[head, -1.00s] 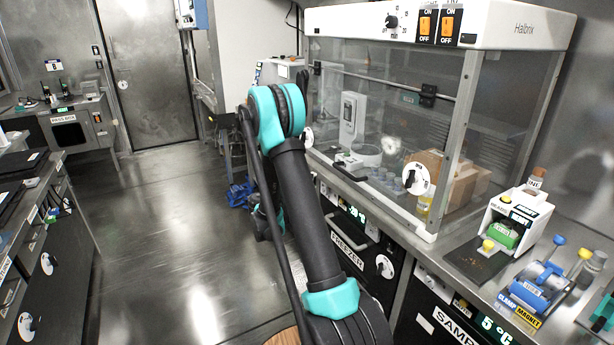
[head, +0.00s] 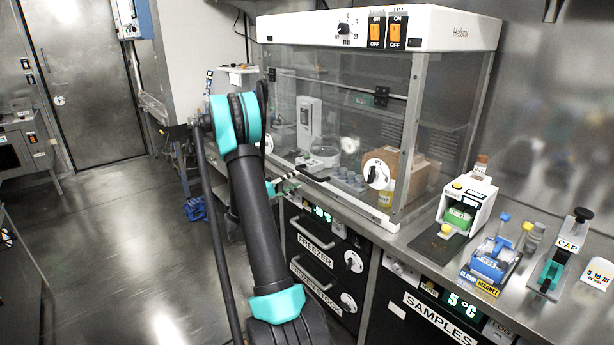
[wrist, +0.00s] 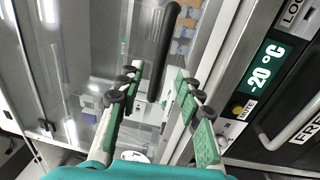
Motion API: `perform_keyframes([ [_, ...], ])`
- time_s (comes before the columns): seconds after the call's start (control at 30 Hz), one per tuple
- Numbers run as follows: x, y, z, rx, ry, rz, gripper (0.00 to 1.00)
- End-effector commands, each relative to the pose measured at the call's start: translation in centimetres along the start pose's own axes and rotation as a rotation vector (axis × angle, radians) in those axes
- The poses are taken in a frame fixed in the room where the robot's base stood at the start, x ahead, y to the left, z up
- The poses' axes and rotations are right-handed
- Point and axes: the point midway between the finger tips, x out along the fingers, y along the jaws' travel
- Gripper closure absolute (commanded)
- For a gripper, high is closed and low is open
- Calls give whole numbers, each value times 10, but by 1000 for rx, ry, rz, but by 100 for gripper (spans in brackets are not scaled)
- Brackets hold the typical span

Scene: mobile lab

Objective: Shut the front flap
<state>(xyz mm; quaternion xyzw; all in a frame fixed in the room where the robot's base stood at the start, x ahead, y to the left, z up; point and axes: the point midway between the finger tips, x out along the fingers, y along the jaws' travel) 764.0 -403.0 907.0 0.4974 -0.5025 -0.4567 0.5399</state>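The front flap (head: 335,130) is the clear lower front panel of the Halbrix cabinet (head: 470,32), below a metal bar with black hinges. Its black bar handle (head: 313,173) sits near the bottom front edge, and the handle also shows in the wrist view (wrist: 164,50). I cannot tell how far the flap stands from the frame. My gripper (head: 285,183) is just left of the handle, partly hidden by my arm. In the wrist view my gripper (wrist: 162,78) is open, its fingers spread on either side of the handle's line, with the handle ahead of the tips. Nothing is held.
A white dial (head: 377,173) is at the cabinet's lower right front. Inside stand a white instrument (head: 309,122), small cups and a cardboard box (head: 412,170). Freezer drawers (head: 316,242) lie below the counter. A green-block device (head: 466,208) and a blue clamp (head: 493,260) stand right.

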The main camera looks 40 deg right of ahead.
Motion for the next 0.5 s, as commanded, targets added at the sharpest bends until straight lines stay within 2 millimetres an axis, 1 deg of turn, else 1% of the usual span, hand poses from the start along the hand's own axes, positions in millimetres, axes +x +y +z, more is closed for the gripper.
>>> perform_keyframes([
  [0.03, 11, 0, 2, 0, -5, 0, 64],
  [0.2, 42, 0, 1, 0, -3, 0, 64],
  [0.33, 59, 0, 1, 0, -2, 0, 64],
  [0.5, 70, 0, 0, 0, 0, 0, 64],
])
